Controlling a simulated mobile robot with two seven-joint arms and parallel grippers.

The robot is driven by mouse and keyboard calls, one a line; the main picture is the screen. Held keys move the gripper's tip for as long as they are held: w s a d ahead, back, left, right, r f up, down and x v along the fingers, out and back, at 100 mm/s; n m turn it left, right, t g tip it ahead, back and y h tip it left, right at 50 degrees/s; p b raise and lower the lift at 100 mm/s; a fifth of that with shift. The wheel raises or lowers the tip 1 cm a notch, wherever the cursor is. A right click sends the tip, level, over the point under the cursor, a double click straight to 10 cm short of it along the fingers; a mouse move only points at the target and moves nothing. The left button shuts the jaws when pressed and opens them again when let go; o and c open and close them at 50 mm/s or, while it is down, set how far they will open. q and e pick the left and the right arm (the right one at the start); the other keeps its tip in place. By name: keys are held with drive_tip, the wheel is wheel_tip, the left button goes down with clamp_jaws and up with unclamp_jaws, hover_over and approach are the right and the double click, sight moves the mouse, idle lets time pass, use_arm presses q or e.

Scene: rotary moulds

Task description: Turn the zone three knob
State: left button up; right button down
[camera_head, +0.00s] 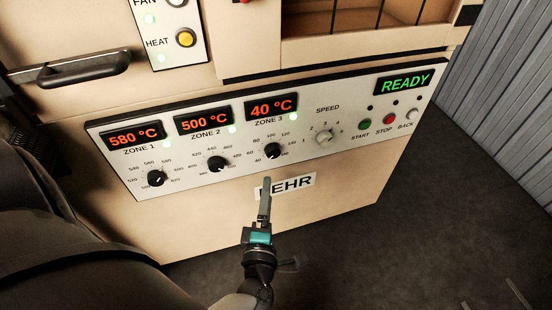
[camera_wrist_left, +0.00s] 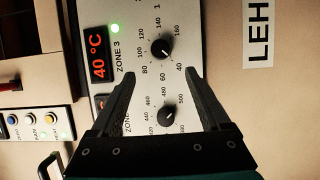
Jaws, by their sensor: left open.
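The zone three knob (camera_head: 273,151) is a small black dial on the white panel, under a red display reading 40 °C. In the left wrist view the same knob (camera_wrist_left: 162,48) sits just beyond the fingertips, about midway between them. My left gripper (camera_head: 266,181) is open and empty, in front of the panel and below the knob in the head view. Its two dark fingers (camera_wrist_left: 160,73) show spread apart in the left wrist view. No contact with the knob shows. My right gripper is not in view.
The zone two knob (camera_head: 217,163) and zone one knob (camera_head: 156,178) lie to the left. The speed knob (camera_head: 324,137) and start button (camera_head: 366,125) are to the right. A handle (camera_head: 84,69) sticks out at upper left.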

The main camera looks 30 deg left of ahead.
sight(273, 155)
use_arm(q)
drive_tip(key=b+x, duration=0.2)
drive_tip(key=x, duration=0.8)
drive_tip(key=shift+w+f, duration=0.1)
drive_tip(key=shift+x, duration=0.85)
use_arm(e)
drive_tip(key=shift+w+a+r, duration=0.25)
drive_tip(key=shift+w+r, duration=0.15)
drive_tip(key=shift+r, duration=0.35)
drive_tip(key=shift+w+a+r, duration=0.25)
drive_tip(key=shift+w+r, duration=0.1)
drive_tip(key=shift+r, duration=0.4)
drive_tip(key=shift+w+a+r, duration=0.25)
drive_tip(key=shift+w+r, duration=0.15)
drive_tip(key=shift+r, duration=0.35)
use_arm(q)
clamp_jaws()
